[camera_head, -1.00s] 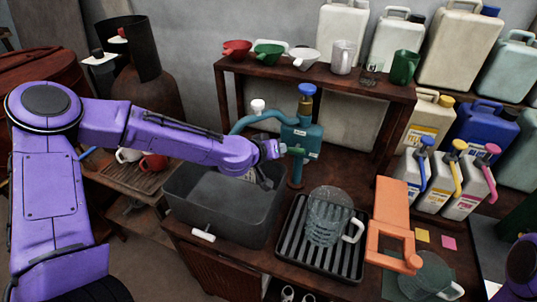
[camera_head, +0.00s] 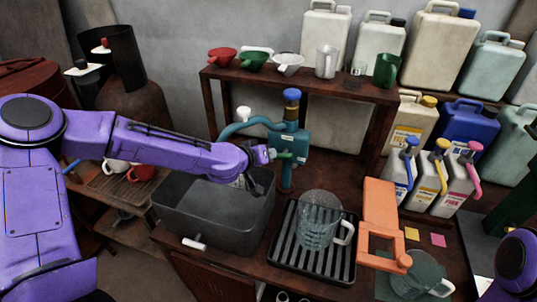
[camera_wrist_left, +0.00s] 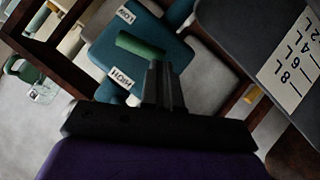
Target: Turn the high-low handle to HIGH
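The teal tap body (camera_head: 291,145) stands behind the grey sink, with a blue knob on top. Its green high-low handle (camera_head: 284,156) faces my left gripper (camera_head: 274,155). In the left wrist view the green handle (camera_wrist_left: 141,46) lies between a LOW label (camera_wrist_left: 125,15) and a HIGH label (camera_wrist_left: 121,80), both seen turned over. I cannot tell for sure which label it is set to. The dark fingers of my left gripper (camera_wrist_left: 163,84) are close together, with nothing seen between them, near the handle; contact is unclear. My right gripper is out of view.
The grey sink (camera_head: 180,215) is under my left forearm. A clear jug (camera_head: 319,218) stands on a black drain rack. An orange holder (camera_head: 381,215) and several jerrycans are at the right.

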